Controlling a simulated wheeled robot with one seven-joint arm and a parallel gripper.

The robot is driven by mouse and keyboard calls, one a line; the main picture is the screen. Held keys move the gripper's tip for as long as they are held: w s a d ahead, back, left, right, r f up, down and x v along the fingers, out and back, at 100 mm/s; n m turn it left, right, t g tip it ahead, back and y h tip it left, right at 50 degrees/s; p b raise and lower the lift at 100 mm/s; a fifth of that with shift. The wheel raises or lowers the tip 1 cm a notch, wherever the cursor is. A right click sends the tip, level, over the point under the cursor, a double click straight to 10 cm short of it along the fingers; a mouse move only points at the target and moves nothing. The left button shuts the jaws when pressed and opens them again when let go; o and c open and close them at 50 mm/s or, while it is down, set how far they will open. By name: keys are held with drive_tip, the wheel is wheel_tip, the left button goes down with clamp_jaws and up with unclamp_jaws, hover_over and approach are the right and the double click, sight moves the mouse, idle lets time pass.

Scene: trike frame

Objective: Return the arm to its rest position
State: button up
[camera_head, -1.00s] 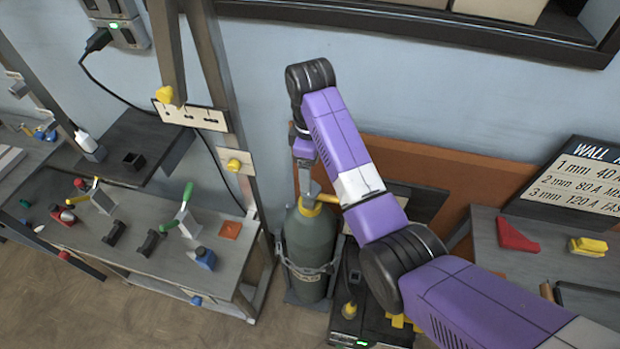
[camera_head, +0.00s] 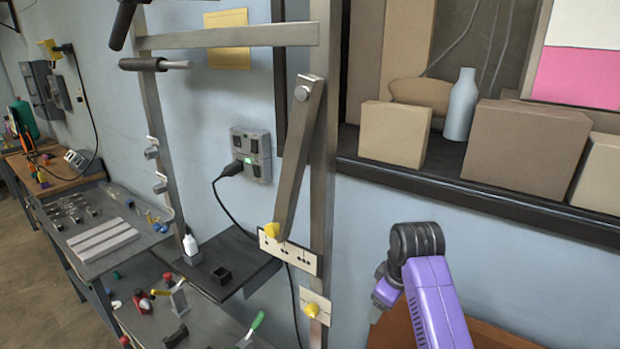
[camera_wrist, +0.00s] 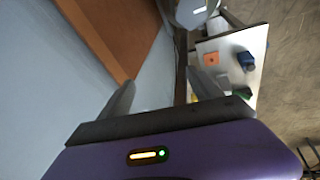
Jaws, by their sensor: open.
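My purple arm (camera_head: 436,300) shows at the lower right of the head view, its dark joint in front of the blue wall. My gripper's fingers are not clearly visible there. In the wrist view my gripper (camera_wrist: 163,92) has its two grey fingers spread wide apart, with nothing between them. The gap opens onto blue wall and the edge of an orange-brown board (camera_wrist: 118,35).
A metal frame (camera_head: 322,130) with a slanted bar stands left of my arm. A dark shelf (camera_head: 500,205) with boxes and a bottle is above it. A workbench (camera_wrist: 233,45) with small parts shows in the wrist view, and the grey cylinder (camera_wrist: 192,10) partly.

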drive_tip(key=s+f+m+t+b, duration=0.1)
drive_tip(key=s+m+t+b, duration=0.2)
drive_tip(key=s, duration=2.2)
drive_tip(key=s+d+f+m+t+b, duration=0.1)
drive_tip(key=s+m+t+b, duration=0.2)
drive_tip(key=s, duration=2.2)
drive_tip(key=m+t, duration=0.3)
drive_tip(key=t, duration=0.2)
drive_tip(key=shift+s+f+b, duration=0.2)
drive_tip(key=shift+f+b, duration=0.15)
drive_tip(key=shift+c, duration=0.4)
